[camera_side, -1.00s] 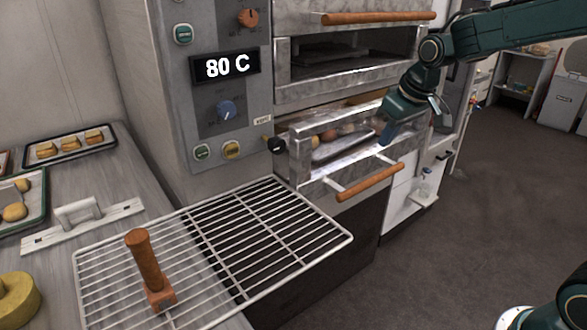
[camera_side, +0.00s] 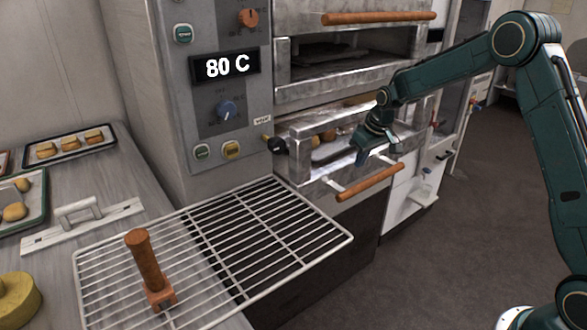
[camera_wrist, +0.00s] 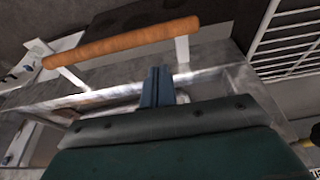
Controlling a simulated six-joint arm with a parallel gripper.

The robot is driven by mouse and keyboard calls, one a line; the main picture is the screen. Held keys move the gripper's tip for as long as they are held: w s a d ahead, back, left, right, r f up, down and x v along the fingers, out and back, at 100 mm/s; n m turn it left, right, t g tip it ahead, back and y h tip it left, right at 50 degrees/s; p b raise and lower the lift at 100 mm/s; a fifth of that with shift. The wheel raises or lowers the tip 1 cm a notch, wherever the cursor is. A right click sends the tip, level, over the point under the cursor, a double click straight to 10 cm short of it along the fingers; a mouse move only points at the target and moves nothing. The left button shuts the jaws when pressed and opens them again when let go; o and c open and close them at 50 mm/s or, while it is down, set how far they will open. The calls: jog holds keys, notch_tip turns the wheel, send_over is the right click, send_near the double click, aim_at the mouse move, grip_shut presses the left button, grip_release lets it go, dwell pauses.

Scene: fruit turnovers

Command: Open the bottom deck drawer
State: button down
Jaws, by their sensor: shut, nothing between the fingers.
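The bottom deck drawer (camera_side: 312,172) is the lower oven deck, with a metal-framed front and a wooden bar handle (camera_side: 370,182) on two white posts. Pastries (camera_side: 329,136) show inside, partly hidden by my gripper. My gripper (camera_side: 360,162) is shut and empty, pointing down at the drawer's front frame, behind and above the handle. In the wrist view, the closed fingertips (camera_wrist: 157,72) overlap the metal front edge, with the wooden handle (camera_wrist: 120,42) beyond them. They are apart from the handle; I cannot tell whether they touch the frame.
The upper deck has its own wooden handle (camera_side: 378,18). A wire rack (camera_side: 285,205) with a wooden-handled tool (camera_side: 147,262) on it stands at the drawer's left. Floor (camera_side: 450,260) in front is clear.

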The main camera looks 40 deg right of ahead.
jog(key=shift+f, duration=0.1)
jog(key=x, duration=0.9)
jog(key=shift+f, duration=0.35)
dwell(0.4)
jog(key=s, duration=2.4)
jog(key=shift+r, duration=0.15)
jog(key=v, duration=0.9)
jog(key=shift+s+r, duration=0.15)
jog(key=shift+r, duration=0.2)
